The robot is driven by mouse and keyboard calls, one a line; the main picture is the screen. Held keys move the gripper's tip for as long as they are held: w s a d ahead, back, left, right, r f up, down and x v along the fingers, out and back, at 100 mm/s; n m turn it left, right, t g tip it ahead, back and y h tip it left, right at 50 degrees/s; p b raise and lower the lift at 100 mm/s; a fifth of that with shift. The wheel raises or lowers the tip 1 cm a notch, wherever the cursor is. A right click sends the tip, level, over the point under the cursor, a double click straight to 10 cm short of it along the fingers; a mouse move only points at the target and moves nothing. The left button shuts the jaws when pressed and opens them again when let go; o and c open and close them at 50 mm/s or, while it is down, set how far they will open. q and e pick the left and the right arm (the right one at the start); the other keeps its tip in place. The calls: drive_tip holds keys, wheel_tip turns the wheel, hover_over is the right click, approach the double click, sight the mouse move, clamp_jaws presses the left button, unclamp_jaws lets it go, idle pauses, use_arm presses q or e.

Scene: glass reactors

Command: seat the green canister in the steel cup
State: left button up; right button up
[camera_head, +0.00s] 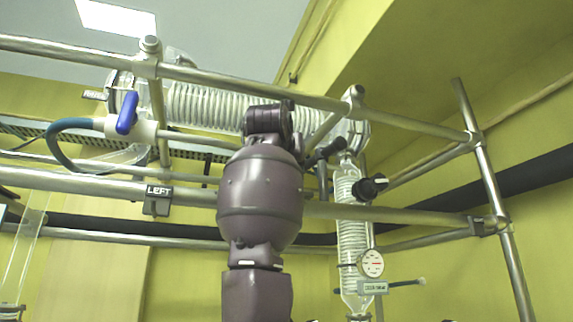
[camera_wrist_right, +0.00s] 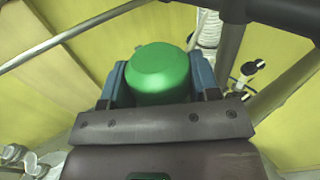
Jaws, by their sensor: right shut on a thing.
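The green canister (camera_wrist_right: 160,66) shows in the right wrist view, with its smooth rounded end up in the picture. My right gripper (camera_wrist_right: 158,82) is shut on it, with a blue finger pad on each side. The canister's far part is hidden behind its near end and the gripper body. I cannot make out the steel cup in either view. In the head view a dark purple-brown arm link of mine stands in the middle and hides part of the rig. No gripper can be made out there, and my left gripper is in neither view.
A steel pipe frame (camera_head: 420,118) crosses the head view around a horizontal glass coil condenser (camera_head: 205,105) and a vertical one (camera_head: 353,235). Pipes also pass close to the canister.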

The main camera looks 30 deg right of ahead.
drive_tip(key=shift+f, duration=0.3)
idle(0.4)
drive_tip(key=o, duration=1)
drive_tip(key=shift+o, duration=0.5)
drive_tip(key=shift+s+a+b, duration=0.15)
drive_tip(key=shift+s+b, duration=0.05)
drive_tip(key=shift+b, duration=0.1)
drive_tip(key=shift+b+v, duration=0.85)
drive_tip(key=shift+v, duration=2.35)
drive_tip(key=shift+s, duration=0.1)
drive_tip(key=shift+s+a, duration=0.1)
